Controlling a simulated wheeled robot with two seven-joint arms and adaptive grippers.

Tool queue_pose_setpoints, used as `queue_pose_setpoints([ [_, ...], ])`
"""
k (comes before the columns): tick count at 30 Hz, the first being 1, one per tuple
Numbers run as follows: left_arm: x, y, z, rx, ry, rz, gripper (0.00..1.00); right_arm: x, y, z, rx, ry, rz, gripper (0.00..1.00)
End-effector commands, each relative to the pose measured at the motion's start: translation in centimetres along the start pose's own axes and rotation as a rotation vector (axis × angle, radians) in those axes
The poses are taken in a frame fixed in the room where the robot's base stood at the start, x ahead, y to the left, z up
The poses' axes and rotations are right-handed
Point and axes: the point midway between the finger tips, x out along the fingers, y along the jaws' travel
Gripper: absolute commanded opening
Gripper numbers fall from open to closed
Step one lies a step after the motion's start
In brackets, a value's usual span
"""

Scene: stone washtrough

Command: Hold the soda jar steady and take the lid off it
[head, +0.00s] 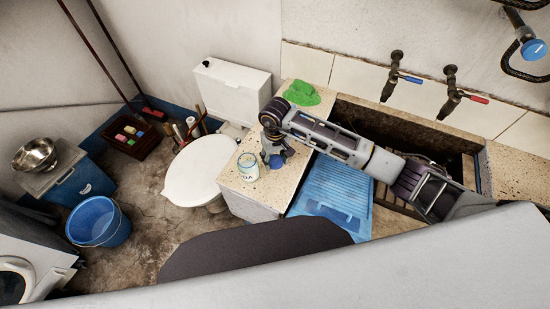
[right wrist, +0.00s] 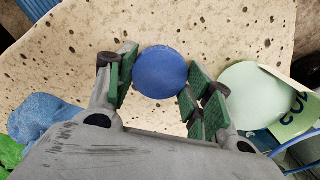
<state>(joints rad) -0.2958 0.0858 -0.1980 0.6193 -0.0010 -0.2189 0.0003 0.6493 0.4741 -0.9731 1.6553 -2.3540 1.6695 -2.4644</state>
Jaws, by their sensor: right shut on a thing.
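The soda jar (head: 248,167) stands upright on the speckled stone ledge, its top uncovered and pale contents showing. In the right wrist view the jar (right wrist: 255,92) is at the right with part of its label visible. My right gripper (head: 275,156) is beside the jar, on its right in the head view. It is shut on the round blue lid (right wrist: 160,72), which is apart from the jar; the lid also shows in the head view (head: 276,161). I cannot tell whether the lid touches the ledge. My left gripper is not in view.
A green cloth (head: 302,93) lies on the ledge behind the gripper. A blue lump (right wrist: 42,122) shows in the right wrist view. A blue washboard (head: 335,188) lies at the trough (head: 395,128). A toilet (head: 197,170) is left of the ledge, a blue bucket (head: 98,222) on the floor.

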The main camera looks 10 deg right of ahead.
Motion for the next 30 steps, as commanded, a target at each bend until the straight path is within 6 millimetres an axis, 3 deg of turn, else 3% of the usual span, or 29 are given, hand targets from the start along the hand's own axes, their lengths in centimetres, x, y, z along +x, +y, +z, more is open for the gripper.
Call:
queue_pose_setpoints([
  [7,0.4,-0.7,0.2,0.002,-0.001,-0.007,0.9,0.3,0.0,0.0,0.0,0.001,0.0,0.23],
  [8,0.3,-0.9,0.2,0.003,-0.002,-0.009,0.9,0.3,0.0,0.0,0.0,0.0,0.0,0.54],
  [12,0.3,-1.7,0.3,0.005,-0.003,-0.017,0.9,0.2,0.0,0.0,0.0,0.0,0.0,0.72],
  [30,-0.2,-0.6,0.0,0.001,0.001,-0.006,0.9,-0.1,0.0,0.0,0.0,-0.001,0.0,0.73],
])
